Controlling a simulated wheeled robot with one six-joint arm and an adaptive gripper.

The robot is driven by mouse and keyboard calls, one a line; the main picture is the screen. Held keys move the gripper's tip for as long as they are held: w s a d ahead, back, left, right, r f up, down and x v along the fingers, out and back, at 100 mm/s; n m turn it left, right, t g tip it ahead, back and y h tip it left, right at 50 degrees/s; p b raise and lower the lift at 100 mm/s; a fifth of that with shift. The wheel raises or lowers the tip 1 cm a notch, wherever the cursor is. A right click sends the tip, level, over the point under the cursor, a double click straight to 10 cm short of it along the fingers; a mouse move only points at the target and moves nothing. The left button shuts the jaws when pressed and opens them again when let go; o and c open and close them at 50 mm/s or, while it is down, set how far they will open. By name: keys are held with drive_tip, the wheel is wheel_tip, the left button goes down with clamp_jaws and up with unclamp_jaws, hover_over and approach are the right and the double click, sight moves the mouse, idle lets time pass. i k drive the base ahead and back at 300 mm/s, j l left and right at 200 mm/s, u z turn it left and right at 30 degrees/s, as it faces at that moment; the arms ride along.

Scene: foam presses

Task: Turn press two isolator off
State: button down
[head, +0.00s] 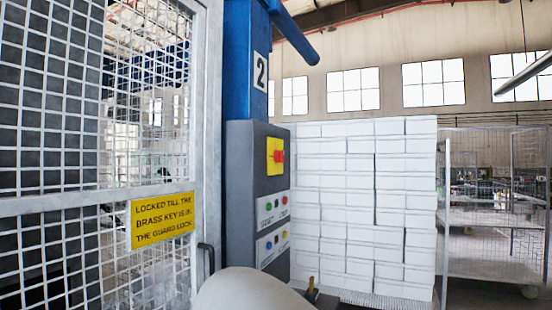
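The press two isolator (277,156) is a red handle on a yellow plate, high on the dark grey control box (245,185). I cannot tell its switch position from this angle. Below it on the box are two pale panels with coloured buttons, green and red on the upper one (273,206), blue and yellow on the lower one (272,243). The box is on a blue column (240,60) with a "2" sign (260,71). A pale rounded part of my arm fills the bottom centre, below the box.
A mesh guard gate (60,110) fills the left, with a yellow notice (162,218) about a brass key and a dark handle (206,258). A stack of white blocks (375,200) stands right of the box. Wire shelving (495,215) is further right.

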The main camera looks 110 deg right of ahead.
sight(278, 155)
drive_tip(key=z, duration=0.9)
drive_tip(key=l+z, duration=0.1)
drive_tip(key=z, duration=1.65)
drive_tip(key=i+z, duration=0.1)
drive_tip(key=z, duration=0.35)
